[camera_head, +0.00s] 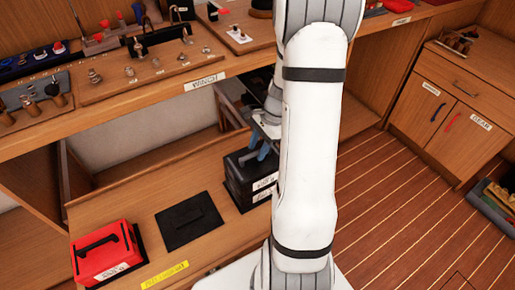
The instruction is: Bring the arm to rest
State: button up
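My white arm (308,160) stands upright through the middle of the view, with dark bands around it. My gripper (261,149) shows only in part, just left of the arm, above a black case (243,181) on the lower shelf. Its blue-grey fingertips point down near the top of the case. I cannot tell whether they touch it, nor whether they are open or shut. The arm hides the right side of the gripper and of the case.
A wooden workbench (190,88) with small fittings runs above the lower shelf (130,205). A red case (103,254) and a flat black pad (188,222) lie on that shelf. A cabinet (455,110) stands at right. The plank floor (395,225) between is mostly clear, with a crate (490,205) at the right edge.

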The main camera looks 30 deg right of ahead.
jog(key=p+v, duration=0.1)
jog(key=v, duration=0.5)
jog(key=shift+d+r, duration=0.15)
jog(key=shift+r, duration=0.4)
jog(key=s+a+r+n+t+h+p, duration=0.1)
jog(key=s+a+r+n+p, duration=0.3)
jog(key=r, duration=0.4)
jog(key=s+a+r+n+t+h+p, duration=0.1)
jog(key=s+a+r+n+h+p, duration=0.1)
jog(key=s+a+r+n+p, duration=0.2)
jog(key=s+a+r+n+h+p, duration=0.1)
jog(key=s+a+r+n+p, duration=0.3)
jog(key=a+r+n, duration=0.3)
notch_tip(320, 180, up, 5)
jog(key=n, duration=0.2)
jog(key=shift+s+a+r+n+t+h, duration=0.2)
jog(key=shift+a+n+t+h, duration=0.1)
jog(key=shift+t, duration=0.1)
jog(key=shift+d, duration=0.1)
